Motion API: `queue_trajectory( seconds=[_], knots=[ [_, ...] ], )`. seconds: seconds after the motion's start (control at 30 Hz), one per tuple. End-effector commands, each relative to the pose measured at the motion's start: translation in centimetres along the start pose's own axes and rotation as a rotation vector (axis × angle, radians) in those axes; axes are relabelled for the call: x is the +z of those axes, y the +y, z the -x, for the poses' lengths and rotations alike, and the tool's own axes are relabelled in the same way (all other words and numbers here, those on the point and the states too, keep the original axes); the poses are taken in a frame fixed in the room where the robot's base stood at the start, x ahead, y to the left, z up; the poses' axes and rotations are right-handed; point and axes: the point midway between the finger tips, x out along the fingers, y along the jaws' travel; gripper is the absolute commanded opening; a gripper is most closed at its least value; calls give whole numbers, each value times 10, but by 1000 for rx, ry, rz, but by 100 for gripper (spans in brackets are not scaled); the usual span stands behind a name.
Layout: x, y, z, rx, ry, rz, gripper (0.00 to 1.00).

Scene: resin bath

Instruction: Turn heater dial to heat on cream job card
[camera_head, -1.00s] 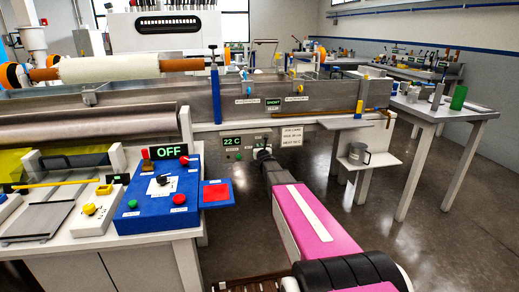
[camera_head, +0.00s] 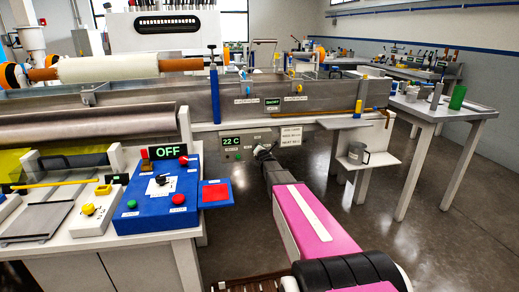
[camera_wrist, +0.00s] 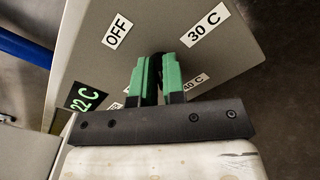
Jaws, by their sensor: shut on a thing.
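The heater panel (camera_wrist: 75,60) fills much of the wrist view, tilted in the picture. It bears labels OFF (camera_wrist: 116,31), 30 C (camera_wrist: 208,25) and 40 C (camera_wrist: 193,81), with another label mostly hidden. My gripper (camera_wrist: 157,80) has green-padded fingers shut on the dark heater dial (camera_wrist: 155,66), which shows only as a sliver between them. Its pointer is hidden, so I cannot tell its setting. The green display (camera_head: 231,141) reads 22 C. The cream job card (camera_head: 291,136) is on the bath front, right of the panel; its print is too small to read surely.
A blue control box (camera_head: 140,212) with a display reading OFF stands at left, with a red pad (camera_head: 215,194) beside it.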

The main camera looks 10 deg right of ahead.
Motion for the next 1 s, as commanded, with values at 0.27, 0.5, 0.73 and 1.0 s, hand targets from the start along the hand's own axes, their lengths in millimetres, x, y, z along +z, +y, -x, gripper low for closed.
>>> queue_trajectory(
  seconds=[0.27, 0.5, 0.73, 1.0],
  knots=[
    [1, -3, 0, 1, -2, -263, 0],
    [0, -6, 0, 1, -2, -490, 0],
    [-2, -8, 0, 1, -2, -708, 0],
    [-4, -11, 0, 1, -2, -965, 0]
  ],
)
